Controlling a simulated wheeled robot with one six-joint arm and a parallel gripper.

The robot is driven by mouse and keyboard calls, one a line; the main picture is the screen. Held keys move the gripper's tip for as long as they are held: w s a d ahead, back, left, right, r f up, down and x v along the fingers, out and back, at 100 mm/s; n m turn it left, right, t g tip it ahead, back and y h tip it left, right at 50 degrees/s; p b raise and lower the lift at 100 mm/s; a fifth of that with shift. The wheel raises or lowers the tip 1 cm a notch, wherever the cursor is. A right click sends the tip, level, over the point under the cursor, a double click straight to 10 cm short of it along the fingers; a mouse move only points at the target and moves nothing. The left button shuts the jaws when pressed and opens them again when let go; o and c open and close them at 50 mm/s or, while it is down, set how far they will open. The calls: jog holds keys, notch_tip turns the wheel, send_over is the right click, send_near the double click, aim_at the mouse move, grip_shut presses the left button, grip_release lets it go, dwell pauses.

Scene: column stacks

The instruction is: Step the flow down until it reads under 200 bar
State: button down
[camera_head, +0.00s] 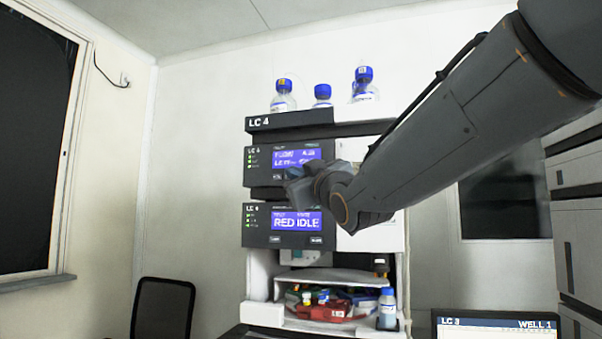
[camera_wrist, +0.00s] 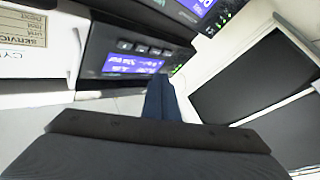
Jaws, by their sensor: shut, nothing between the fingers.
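The upper dark module (camera_head: 262,158) in the LC 4 stack has a blue display (camera_head: 296,157). Its text is two short lines, the upper seemingly a flow line; my gripper and the blur keep me from reading the values. In the wrist view the picture is turned over; this display (camera_wrist: 132,63) shows with a row of small buttons (camera_wrist: 140,48) along its edge. My gripper (camera_head: 292,186) is shut and empty, in front of the module's lower part. Its fingers (camera_wrist: 160,82) show beside the display's end in the wrist view; I cannot tell whether they touch the panel.
A lower module (camera_head: 258,226) reads "RED IDLE" on its display (camera_head: 297,222). Blue-capped bottles (camera_head: 283,98) stand on top of the stack. Below are a shelf with a red tray (camera_head: 325,312) and a bottle (camera_head: 387,310). A chair (camera_head: 163,308) and a monitor (camera_head: 495,326) flank the stack.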

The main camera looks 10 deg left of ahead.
jog(key=shift+w+d, duration=0.2)
jog(key=shift+w, duration=1.65)
dwell(0.7)
jog(key=shift+w+b, duration=0.3)
jog(key=shift+w, duration=0.15)
jog(key=shift+w, duration=0.4)
dwell(0.5)
jog(key=shift+s, duration=0.2)
jog(key=shift+s+b, duration=0.55)
jog(key=shift+s, duration=0.1)
jog(key=s+b, duration=0.2)
jog(key=s, duration=0.3)
jog(key=shift+a, duration=0.2)
dwell(0.3)
